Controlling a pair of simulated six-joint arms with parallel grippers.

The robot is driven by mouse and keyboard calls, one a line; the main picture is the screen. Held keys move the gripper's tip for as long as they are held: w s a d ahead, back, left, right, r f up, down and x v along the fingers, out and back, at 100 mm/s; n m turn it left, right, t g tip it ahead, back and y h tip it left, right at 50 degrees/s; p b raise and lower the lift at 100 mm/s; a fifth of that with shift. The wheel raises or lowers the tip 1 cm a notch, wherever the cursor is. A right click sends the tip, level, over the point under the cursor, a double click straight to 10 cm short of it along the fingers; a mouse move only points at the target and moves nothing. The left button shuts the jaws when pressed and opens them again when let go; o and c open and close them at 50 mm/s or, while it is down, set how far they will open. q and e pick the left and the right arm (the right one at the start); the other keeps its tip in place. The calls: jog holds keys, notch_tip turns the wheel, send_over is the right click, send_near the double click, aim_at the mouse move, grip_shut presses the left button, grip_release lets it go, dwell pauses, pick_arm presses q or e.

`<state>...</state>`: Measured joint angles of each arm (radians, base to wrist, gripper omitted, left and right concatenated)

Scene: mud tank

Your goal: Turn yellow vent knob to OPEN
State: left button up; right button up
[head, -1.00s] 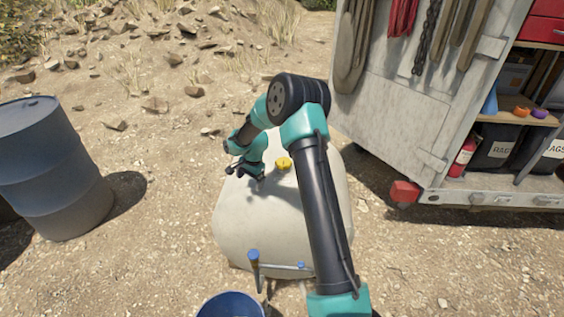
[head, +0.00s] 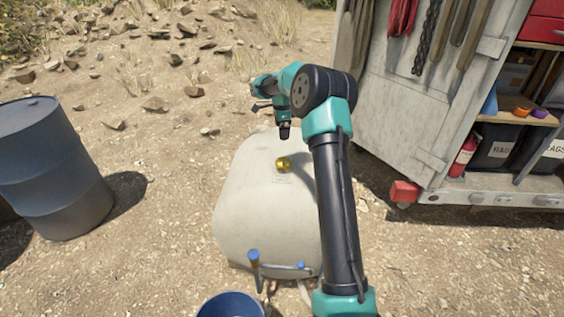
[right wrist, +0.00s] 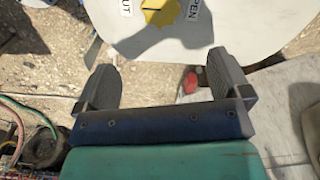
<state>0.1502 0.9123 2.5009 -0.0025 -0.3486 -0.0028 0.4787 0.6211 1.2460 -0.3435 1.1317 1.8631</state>
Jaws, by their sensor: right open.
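The yellow vent knob (head: 283,164) sits on top of the pale tank (head: 245,205) in the head view. In the right wrist view, the yellow knob (right wrist: 160,11) is cut by the top edge, between a partly cropped "UT" label on its left and a "PEN" label on its right. Which label it points at is unclear. My right gripper (head: 284,134) is above and beyond the knob in the head view, apart from it. In the right wrist view, my right gripper (right wrist: 160,68) has its fingers wide apart with nothing between them. My left gripper is out of view.
A dark blue drum (head: 45,165) stands at the left. A cabinet trailer with an open door (head: 425,120) is at the right, close to my right arm. A blue-handled lever (head: 254,257) and a blue bucket (head: 231,305) are at the tank's front.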

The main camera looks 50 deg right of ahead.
aim_at(282, 161)
notch_tip(282, 161, down, 17)
jog(key=shift+r, duration=0.15)
dwell(0.5)
jog(key=c, duration=0.9)
